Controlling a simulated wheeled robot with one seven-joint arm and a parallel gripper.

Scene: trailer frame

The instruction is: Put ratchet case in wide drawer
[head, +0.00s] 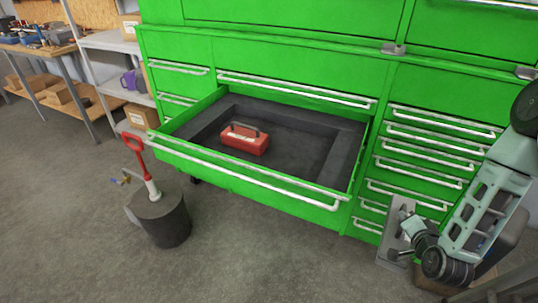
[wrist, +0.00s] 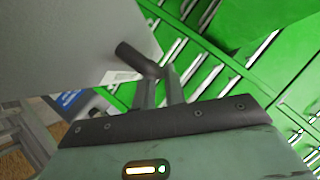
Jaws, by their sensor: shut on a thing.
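The wide drawer (head: 335,190) of the green cabinet stands pulled open in the head view. A small red case (head: 245,139) with a dark handle lies inside it. My gripper (head: 408,238) is at the lower right, outside the drawer and in front of the narrow drawers. In the wrist view my gripper (wrist: 160,80) is shut on the dark handle (wrist: 135,58) of a large grey flat case (wrist: 60,45), which looks like the ratchet case. The grey case (head: 396,217) hangs partly hidden by my gripper in the head view.
A dark round block (head: 160,220) with a red-handled tool on it stands on the floor before the drawer's left end. Closed narrow drawers (head: 425,160) are to the right. Shelves (head: 112,42) and a workbench (head: 35,48) are at the left. The drawer floor around the red case is clear.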

